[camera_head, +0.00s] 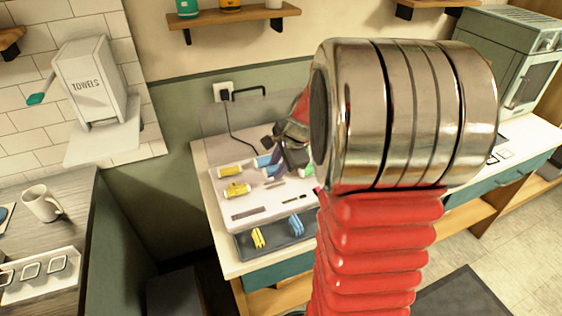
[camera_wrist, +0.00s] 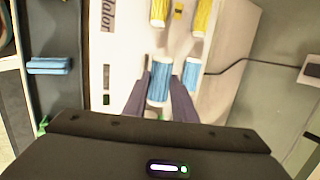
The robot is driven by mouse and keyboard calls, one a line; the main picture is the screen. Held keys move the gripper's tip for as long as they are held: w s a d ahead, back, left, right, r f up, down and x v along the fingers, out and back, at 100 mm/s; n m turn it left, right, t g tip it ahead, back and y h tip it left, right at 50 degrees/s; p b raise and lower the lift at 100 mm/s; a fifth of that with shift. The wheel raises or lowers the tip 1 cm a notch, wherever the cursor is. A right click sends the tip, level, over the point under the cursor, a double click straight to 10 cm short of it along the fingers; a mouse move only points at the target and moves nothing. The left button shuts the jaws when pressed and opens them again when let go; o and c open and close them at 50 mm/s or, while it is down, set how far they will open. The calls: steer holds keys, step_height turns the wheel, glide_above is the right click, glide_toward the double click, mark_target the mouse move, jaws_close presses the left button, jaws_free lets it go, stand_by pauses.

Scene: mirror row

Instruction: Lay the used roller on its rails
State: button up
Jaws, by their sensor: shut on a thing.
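A blue roller (camera_wrist: 158,91) with pale ends is between the two fingers of my gripper (camera_wrist: 160,98) in the wrist view. The fingers are shut on it, over a white panel with dark lettering. A second blue roller (camera_wrist: 190,74) lies just to the right, apart from it. Two yellow rollers (camera_wrist: 158,12) (camera_wrist: 203,17) are at the top. In the head view my gripper (camera_head: 277,168) is low over the white unit (camera_head: 270,208), partly hidden by my arm. The yellow rollers also show there (camera_head: 230,170) (camera_head: 236,190). I cannot make out the rails under the held roller.
A dark tray (camera_head: 275,250) with yellow (camera_head: 258,238) and blue (camera_head: 296,225) pieces lies at the counter's front. A black cord (camera_head: 240,125) runs from a wall socket (camera_head: 223,91) behind the unit.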

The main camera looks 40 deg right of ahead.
steer(key=shift+f, duration=1.75)
steer(key=shift+a, duration=0.1)
steer(key=shift+a+f, duration=0.1)
steer(key=shift+f, duration=0.2)
